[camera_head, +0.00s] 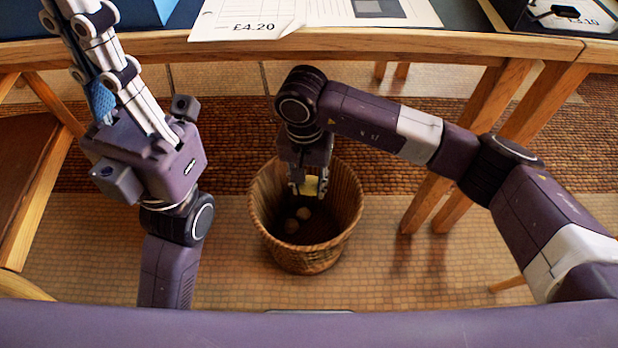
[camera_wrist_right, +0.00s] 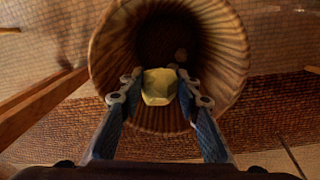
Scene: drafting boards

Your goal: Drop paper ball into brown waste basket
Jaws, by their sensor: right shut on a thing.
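My right gripper (camera_head: 306,183) points down over the opening of the brown wicker waste basket (camera_head: 307,260), which stands upright on the floor. It is shut on a crumpled yellow paper ball (camera_head: 311,186). In the right wrist view the paper ball (camera_wrist_right: 159,87) sits between both fingertips, against the basket's opening (camera_wrist_right: 222,62). I cannot tell how far the ball is above or below the rim. My left gripper (camera_head: 85,35) points up at the upper left, away from the basket; its tips are partly cut off by the frame.
Small pale balls (camera_head: 303,213) lie inside the basket. A wooden drafting table edge (camera_head: 400,45) runs across behind, with a price sheet (camera_head: 250,20) on it. Wooden legs (camera_head: 470,180) stand right of the basket. A woven rug (camera_head: 230,140) and tiled floor surround it.

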